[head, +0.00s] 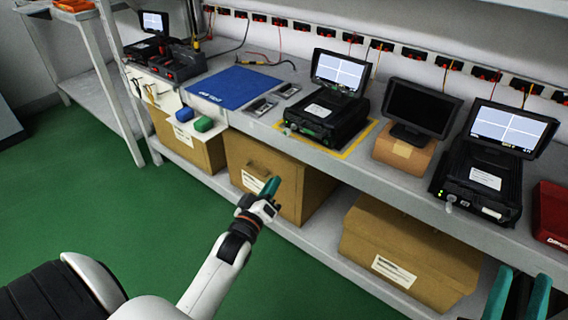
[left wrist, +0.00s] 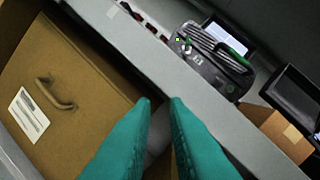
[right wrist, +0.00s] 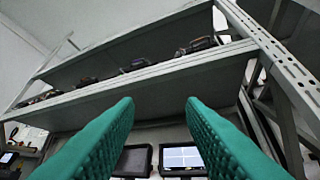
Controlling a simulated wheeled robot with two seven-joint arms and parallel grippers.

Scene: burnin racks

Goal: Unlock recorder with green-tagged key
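One recorder (head: 325,115), a black case with a raised lit screen, stands inside a yellow-taped square on the bench. It also shows in the left wrist view (left wrist: 205,65), with a green strip on top and a silver knob-like part in front. A second recorder (head: 480,180) stands further right, with a silver part at its front corner. A small green block (head: 203,124) lies beside a blue one (head: 184,114); I cannot tell whether it is a key tag. My left gripper (head: 271,185) is narrowly open and empty before the bench's lower shelf. My right gripper (head: 521,274) is open and empty.
A blue mat (head: 235,87) lies on the bench, with small dark items beside it. A dark monitor (head: 420,108) stands on a brown box between the recorders. Cardboard boxes (head: 410,250) fill the lower shelf. A red case (head: 552,212) is at far right. The green floor is clear.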

